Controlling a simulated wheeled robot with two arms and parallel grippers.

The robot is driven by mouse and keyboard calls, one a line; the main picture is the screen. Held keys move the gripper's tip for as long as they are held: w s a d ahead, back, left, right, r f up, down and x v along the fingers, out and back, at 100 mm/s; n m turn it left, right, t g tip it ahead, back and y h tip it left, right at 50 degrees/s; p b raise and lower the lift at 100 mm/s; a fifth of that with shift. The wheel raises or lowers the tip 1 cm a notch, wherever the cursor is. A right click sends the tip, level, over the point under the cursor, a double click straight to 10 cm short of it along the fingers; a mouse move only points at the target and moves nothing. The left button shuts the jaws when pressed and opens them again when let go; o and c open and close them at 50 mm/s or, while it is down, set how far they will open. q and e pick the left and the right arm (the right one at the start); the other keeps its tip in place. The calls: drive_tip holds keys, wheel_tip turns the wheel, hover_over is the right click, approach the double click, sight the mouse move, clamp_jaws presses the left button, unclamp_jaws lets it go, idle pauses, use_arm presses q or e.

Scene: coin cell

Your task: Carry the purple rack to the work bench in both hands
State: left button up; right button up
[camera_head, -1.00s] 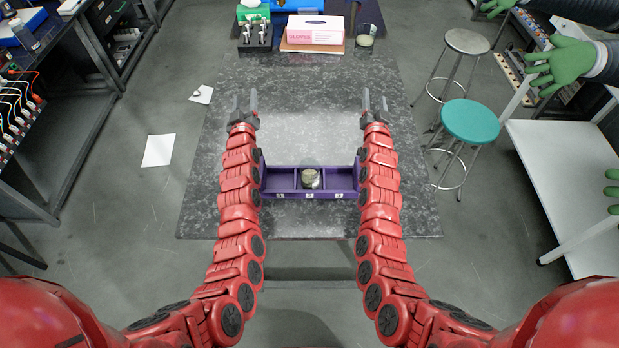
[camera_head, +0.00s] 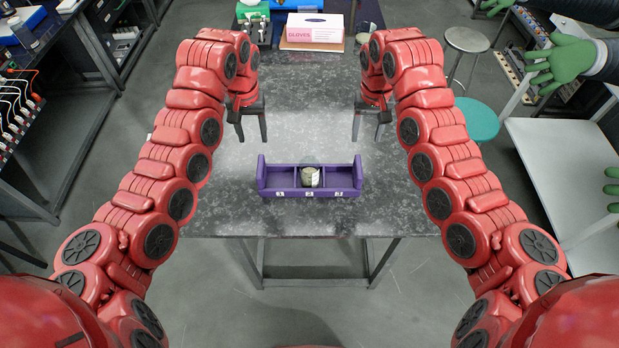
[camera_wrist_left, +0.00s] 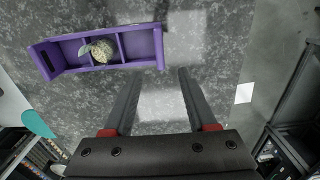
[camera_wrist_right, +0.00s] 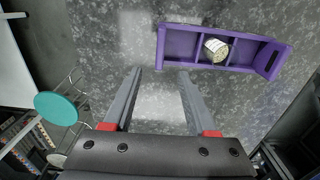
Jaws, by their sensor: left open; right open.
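The purple rack (camera_head: 278,181) stands on a grey speckled table, with numbered labels along its front and three compartments. A small round container (camera_head: 310,177) sits in its middle compartment. My left gripper (camera_head: 248,125) is open and empty, pointing down above the table, behind the rack's left end. My right gripper (camera_head: 370,127) is open and empty, behind the rack's right end. Neither touches the rack. The rack also shows in the left wrist view (camera_wrist_left: 141,44) and the right wrist view (camera_wrist_right: 180,42), beyond the fingertips.
The speckled table (camera_head: 310,218) is clear around the rack. At the back stand a pink and white glove box (camera_head: 314,28) and a dark holder with small tools (camera_head: 257,30). A teal stool (camera_head: 479,120) is to the right. Green-gloved hands (camera_head: 566,62) reach in at the right.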

sight(261, 173)
drive_tip(key=shift+f, duration=0.1)
use_arm(q)
wheel_tip(261, 173, down, 18)
drive_tip(key=shift+r, duration=0.25)
use_arm(e)
wheel_tip(261, 173, down, 17)
drive_tip(key=shift+f, duration=0.15)
use_arm(q)
clamp_jaws()
use_arm(e)
clamp_jaws()
idle(0.7)
